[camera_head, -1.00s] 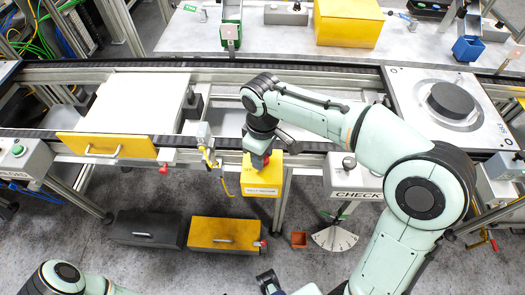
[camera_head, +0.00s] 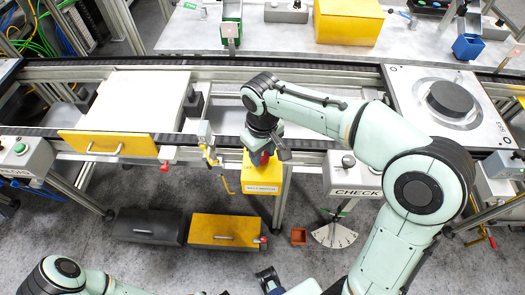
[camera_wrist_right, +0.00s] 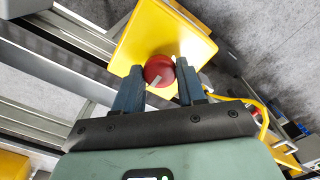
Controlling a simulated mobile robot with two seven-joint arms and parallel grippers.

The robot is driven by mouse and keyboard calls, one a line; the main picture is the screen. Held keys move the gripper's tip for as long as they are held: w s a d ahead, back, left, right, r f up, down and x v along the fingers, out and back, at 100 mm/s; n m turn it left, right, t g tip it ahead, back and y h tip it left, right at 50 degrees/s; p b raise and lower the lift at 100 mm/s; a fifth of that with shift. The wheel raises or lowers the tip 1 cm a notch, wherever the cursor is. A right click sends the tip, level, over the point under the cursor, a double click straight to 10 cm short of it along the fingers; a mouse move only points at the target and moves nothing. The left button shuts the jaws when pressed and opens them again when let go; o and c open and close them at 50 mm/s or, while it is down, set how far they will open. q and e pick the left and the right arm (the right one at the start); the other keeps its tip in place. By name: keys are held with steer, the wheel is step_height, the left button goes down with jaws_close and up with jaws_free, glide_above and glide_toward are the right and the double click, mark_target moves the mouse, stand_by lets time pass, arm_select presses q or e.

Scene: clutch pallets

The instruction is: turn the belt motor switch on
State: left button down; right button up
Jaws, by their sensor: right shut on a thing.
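The belt motor switch is a yellow box (camera_head: 262,183) with a small label, below the front rail of the conveyor in the head view. Its red round knob (camera_wrist_right: 159,70) has a pale pointer mark and shows in the right wrist view against the yellow face (camera_wrist_right: 150,30). My right gripper (camera_wrist_right: 158,80) is shut on the red knob, one dark blue finger on each side. In the head view the right gripper (camera_head: 260,158) hides most of the knob. A dark piece at the bottom edge seems to be my left gripper (camera_head: 268,279); its fingers are not clear.
A grey CHECK box (camera_head: 352,180) with a round knob is to the right of the switch. A lever and a yellow cable hang just left of it. Yellow (camera_head: 226,230) and dark (camera_head: 147,226) drawers are below. The conveyor rail runs behind.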

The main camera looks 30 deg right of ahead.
mark_target(262, 156)
steer(key=shift+r, duration=0.1)
steer(key=o, duration=1.1)
steer(key=shift+c, duration=0.2)
arm_select(q)
steer(key=r+p, duration=0.1)
steer(key=w+r+p, duration=0.1)
steer(key=r, duration=0.1)
steer(key=shift+w+p, duration=0.15)
steer(key=shift+p, duration=0.2)
arm_select(e)
step_height(262, 156, up, 13)
steer(key=shift+r, duration=0.2)
